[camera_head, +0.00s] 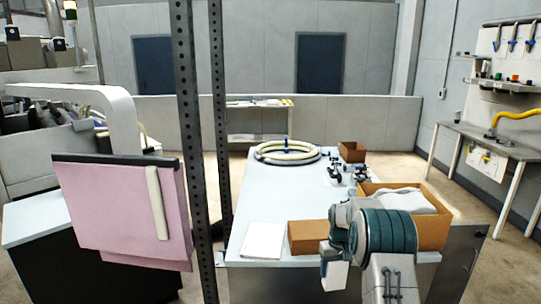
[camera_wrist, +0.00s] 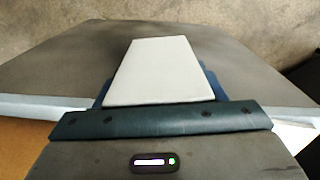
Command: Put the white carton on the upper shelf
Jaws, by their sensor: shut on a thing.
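The white carton (camera_wrist: 160,70) is held between the blue fingers of my gripper (camera_wrist: 158,88) in the wrist view. Its pale face fills the space between them, and a finger edge shows on each side. In the head view my gripper (camera_head: 337,252) is at the near right end of the table, and a white block, seemingly the carton (camera_head: 335,275), shows below it. My arm hides part of the area behind it. I cannot make out the upper shelf's surface; two dark perforated posts (camera_head: 190,130) stand in the left-centre foreground.
The pale table (camera_head: 262,185) holds a white flat item (camera_head: 263,240), a closed brown box (camera_head: 307,237), an open brown box (camera_head: 432,232), a coiled hose ring (camera_head: 285,152) and small dark parts. A pink sheet (camera_head: 120,210) hangs at left. The table's middle is clear.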

